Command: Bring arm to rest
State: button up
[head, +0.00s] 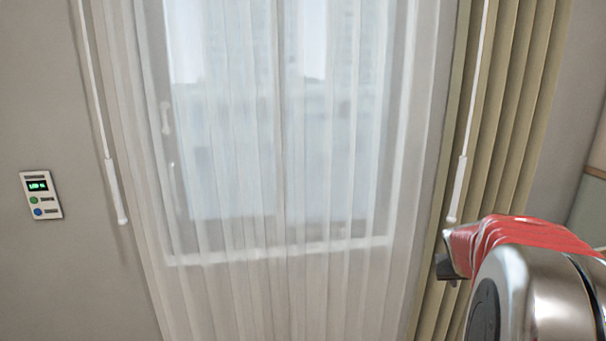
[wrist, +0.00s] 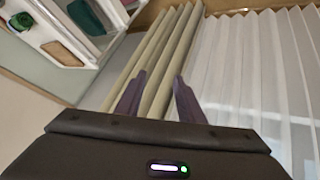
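My gripper (wrist: 159,76) shows in the wrist view with its two dark fingers apart and nothing between them. Behind the fingers are the folds of the beige curtain (wrist: 165,50). In the head view my arm is at the lower right, a shiny metal link with a red covering, in front of the beige curtain (head: 510,110). The gripper's fingers cannot be made out in the head view.
A sheer white curtain (head: 280,180) hangs before the window, with a pull wand (head: 115,190) at left and another wand (head: 458,190) near my arm. A control panel (head: 41,195) is on the left wall. A shelf (wrist: 85,60) with a green item (wrist: 20,22) shows in the wrist view.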

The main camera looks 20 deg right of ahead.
jog(key=s+a+n+y, duration=0.2)
jog(key=s+a, duration=0.1)
jog(key=a, duration=1.1)
jog(key=s+a+r+n+t+y, duration=0.1)
jog(key=s+a+n+y, duration=0.1)
jog(key=a, duration=1.3)
jog(key=s+a+n+y, duration=0.3)
jog(key=s+a, duration=0.1)
jog(key=a, duration=1.1)
jog(key=shift+a+r+t, duration=0.2)
jog(key=shift+r+t, duration=0.1)
